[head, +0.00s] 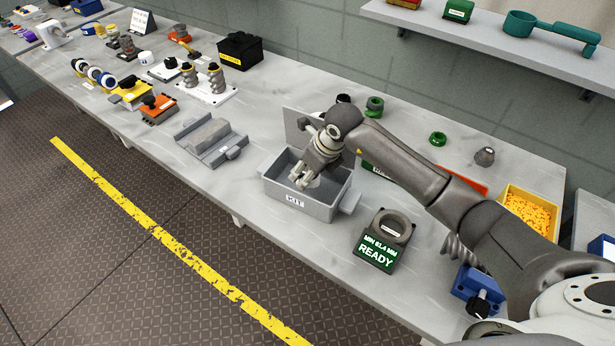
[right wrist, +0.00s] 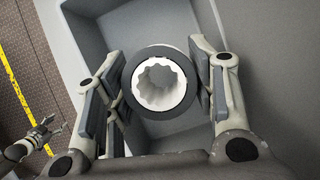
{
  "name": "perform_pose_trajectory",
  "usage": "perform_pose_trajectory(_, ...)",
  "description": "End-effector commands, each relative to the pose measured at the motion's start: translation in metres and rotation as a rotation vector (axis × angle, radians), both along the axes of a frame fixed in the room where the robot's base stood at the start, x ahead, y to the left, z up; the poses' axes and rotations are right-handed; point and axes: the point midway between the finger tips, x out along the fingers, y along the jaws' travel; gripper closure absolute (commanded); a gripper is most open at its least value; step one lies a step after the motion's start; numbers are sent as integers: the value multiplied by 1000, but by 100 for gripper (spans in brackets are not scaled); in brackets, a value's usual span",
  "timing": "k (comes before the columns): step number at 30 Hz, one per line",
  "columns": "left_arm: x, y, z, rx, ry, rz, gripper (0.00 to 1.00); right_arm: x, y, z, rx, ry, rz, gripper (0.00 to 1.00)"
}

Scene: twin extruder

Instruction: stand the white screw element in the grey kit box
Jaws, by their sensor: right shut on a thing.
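The grey kit box (head: 318,208), labelled KIT, stands open on the bench, and its grey inside fills much of the right wrist view (right wrist: 95,40). My right gripper (head: 301,181) points down into the box opening. In the right wrist view its fingers (right wrist: 160,88) are shut on the white screw element (right wrist: 142,98), seen end-on with a toothed white bore and a dark outer ring. The element looks upright; I cannot tell if it touches the box floor. My left gripper (right wrist: 42,138) shows small at the left of the right wrist view, over the floor.
A black gauge with a green READY display (head: 378,253) stands right of the box. A grey fixture (head: 211,142) lies to the left. Green rings (head: 375,104) and a yellow bin (head: 529,211) are behind and right. The bench's front edge is close to the box.

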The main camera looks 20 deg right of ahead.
Motion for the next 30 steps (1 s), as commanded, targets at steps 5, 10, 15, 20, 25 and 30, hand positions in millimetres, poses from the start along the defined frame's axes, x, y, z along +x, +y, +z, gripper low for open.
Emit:
perform_pose_trajectory(5,1,0,15,0,-1,0,42,2,2,-18,1,4,-1,92)
perform_pose_trajectory(10,1,-1,19,-1,-1,0,42,4,2,-32,2,-1,0,92)
perform_pose_trajectory(15,1,-2,18,-2,-2,0,42,4,1,-33,1,-3,1,92)
perform_pose_trajectory(20,1,-3,14,-3,-1,0,42,4,1,-37,1,-2,1,92)
perform_pose_trajectory(25,1,-3,15,-3,-1,0,42,3,1,-38,0,2,0,40)
perform_pose_trajectory(30,1,-3,15,-3,-1,0,42,3,1,-38,0,2,0,40)
